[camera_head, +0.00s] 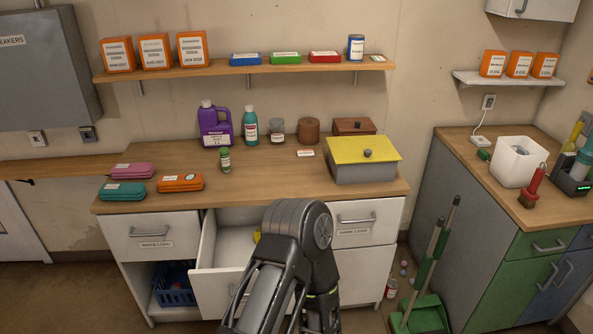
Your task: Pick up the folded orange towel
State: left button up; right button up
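The folded orange towel (180,182) lies flat on the left part of the wooden counter, with a white label on top. It sits to the right of a folded teal towel (123,191) and below and right of a folded pink towel (133,170). Nothing is touching it from above. One of my dark arms rises at the bottom centre, in front of the cabinet and well to the right of the orange towel. Neither gripper's fingers show.
An open drawer (222,280) juts out below the counter (250,196), partly hidden by my arm; something yellow is in it. A small green bottle (225,160) stands right of the towel. A yellow-lidded box (362,160) stands at right. A dustpan (422,314) is on the floor.

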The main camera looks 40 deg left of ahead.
aim_at(188, 182)
jog(key=j+z, duration=0.15)
jog(key=z, duration=2.95)
jog(key=k, duration=1.05)
jog(key=k+l+z, duration=0.1)
jog(key=k, duration=0.9)
jog(key=k+l, duration=0.2)
jog(key=k, duration=0.85)
jog(key=u, duration=2.25)
